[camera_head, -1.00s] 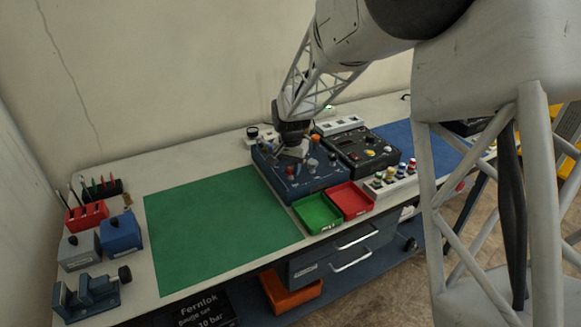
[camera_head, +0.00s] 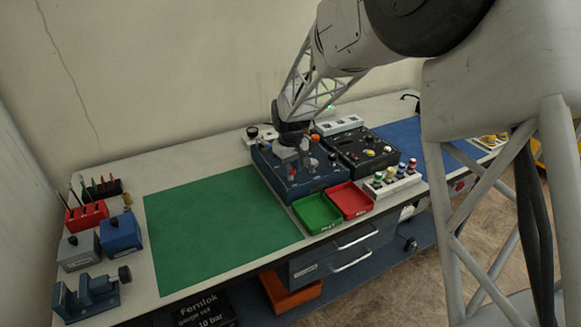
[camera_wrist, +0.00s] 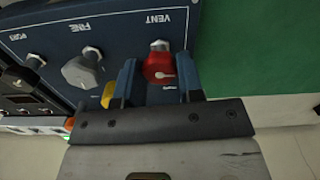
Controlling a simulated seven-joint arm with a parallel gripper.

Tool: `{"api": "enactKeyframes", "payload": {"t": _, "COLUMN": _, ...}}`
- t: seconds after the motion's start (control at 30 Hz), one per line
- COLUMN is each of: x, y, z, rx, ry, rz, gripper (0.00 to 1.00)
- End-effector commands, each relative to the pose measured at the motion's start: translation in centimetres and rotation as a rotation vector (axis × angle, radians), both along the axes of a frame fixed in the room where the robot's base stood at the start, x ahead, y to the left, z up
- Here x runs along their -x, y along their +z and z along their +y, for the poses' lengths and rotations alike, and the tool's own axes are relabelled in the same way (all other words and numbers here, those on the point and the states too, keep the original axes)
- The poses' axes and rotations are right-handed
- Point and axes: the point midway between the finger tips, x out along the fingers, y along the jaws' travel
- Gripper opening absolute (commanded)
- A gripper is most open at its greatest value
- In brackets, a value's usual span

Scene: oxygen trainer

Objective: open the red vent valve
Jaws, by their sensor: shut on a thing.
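The red vent valve knob (camera_wrist: 158,66) sits on the blue trainer panel (camera_wrist: 120,22), under the label VENT in the wrist view. My gripper (camera_wrist: 158,78) is at the knob, with one blue finger on each side, shut on it. A white mark shows on the knob's face. In the head view my gripper (camera_head: 290,150) is over the left part of the trainer box (camera_head: 310,186), and the red knob cannot be made out clearly behind it.
A grey knob (camera_wrist: 84,70) labelled FINE and a yellow part (camera_wrist: 108,95) are close to the left finger. A black-topped box (camera_head: 358,150) stands right of the trainer. Green (camera_head: 317,213) and red (camera_head: 350,200) trays lie in front. The green mat (camera_head: 220,225) is clear.

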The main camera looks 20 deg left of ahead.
Motion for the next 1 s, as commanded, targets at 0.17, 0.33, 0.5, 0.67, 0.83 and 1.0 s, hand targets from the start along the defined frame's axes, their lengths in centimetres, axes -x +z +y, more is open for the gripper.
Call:
{"api": "enactKeyframes", "payload": {"t": 0.17, "x": -0.03, "y": 0.08, "z": 0.01, "rx": -0.001, "ry": 0.166, "rz": -0.001, "gripper": 0.11}}
{"api": "enactKeyframes", "payload": {"t": 0.33, "x": -0.02, "y": 0.08, "z": 0.0, "rx": -0.001, "ry": 0.327, "rz": -0.001, "gripper": 0.11}}
{"api": "enactKeyframes", "payload": {"t": 0.5, "x": -0.02, "y": 0.09, "z": -0.01, "rx": -0.001, "ry": 0.474, "rz": -0.001, "gripper": 0.11}}
{"api": "enactKeyframes", "payload": {"t": 0.67, "x": -0.04, "y": 0.11, "z": 0.0, "rx": 0.0, "ry": 0.582, "rz": -0.001, "gripper": 0.11}}
{"api": "enactKeyframes", "payload": {"t": 0.83, "x": -0.06, "y": 0.1, "z": 0.01, "rx": 0.0, "ry": 0.656, "rz": -0.001, "gripper": 0.11}}
{"api": "enactKeyframes", "payload": {"t": 1.0, "x": -0.06, "y": 0.09, "z": 0.01, "rx": 0.0, "ry": 0.69, "rz": -0.001, "gripper": 0.11}}
